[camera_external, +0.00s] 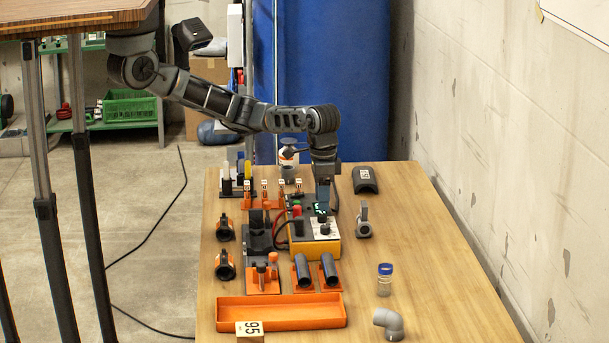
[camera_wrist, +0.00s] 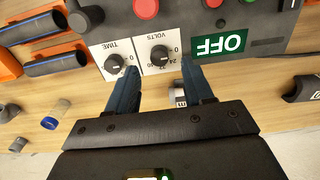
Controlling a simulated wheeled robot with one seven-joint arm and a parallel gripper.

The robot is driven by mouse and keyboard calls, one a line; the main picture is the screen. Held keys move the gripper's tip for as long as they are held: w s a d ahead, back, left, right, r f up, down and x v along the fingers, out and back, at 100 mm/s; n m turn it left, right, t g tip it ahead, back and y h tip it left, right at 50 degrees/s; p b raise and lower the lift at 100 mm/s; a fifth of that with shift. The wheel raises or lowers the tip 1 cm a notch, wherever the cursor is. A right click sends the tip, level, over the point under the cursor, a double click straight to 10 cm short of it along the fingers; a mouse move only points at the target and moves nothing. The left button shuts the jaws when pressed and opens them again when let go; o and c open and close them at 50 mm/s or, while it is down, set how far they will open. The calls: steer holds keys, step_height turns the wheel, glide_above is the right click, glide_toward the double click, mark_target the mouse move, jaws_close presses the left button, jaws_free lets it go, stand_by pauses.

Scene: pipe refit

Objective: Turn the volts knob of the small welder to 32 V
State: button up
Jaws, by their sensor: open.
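The small welder (camera_external: 333,250) is a dark and yellow box on the wooden table. In the wrist view its volts knob (camera_wrist: 159,58) is a black round knob on a white VOLTS plate, seen upside down. A second black knob (camera_wrist: 114,63) on a TIME plate is to its left. A green display (camera_wrist: 232,42) reads OFF. My gripper (camera_wrist: 160,70) is open, its blue fingers apart on either side of the volts knob in the picture; I cannot tell whether they touch it. The knob's exact setting is too small to read. Externally my gripper (camera_external: 321,206) points down over the welder.
Black pipes (camera_external: 304,270) in orange holders, an orange tray (camera_external: 285,314), a grey elbow (camera_external: 388,322) and a blue-capped jar (camera_external: 384,281) are nearby. The table's right front is mostly clear.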

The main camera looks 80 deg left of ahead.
mark_target(322, 214)
steer(key=shift+f, duration=2)
steer(key=shift+c, duration=0.2)
jaws_close()
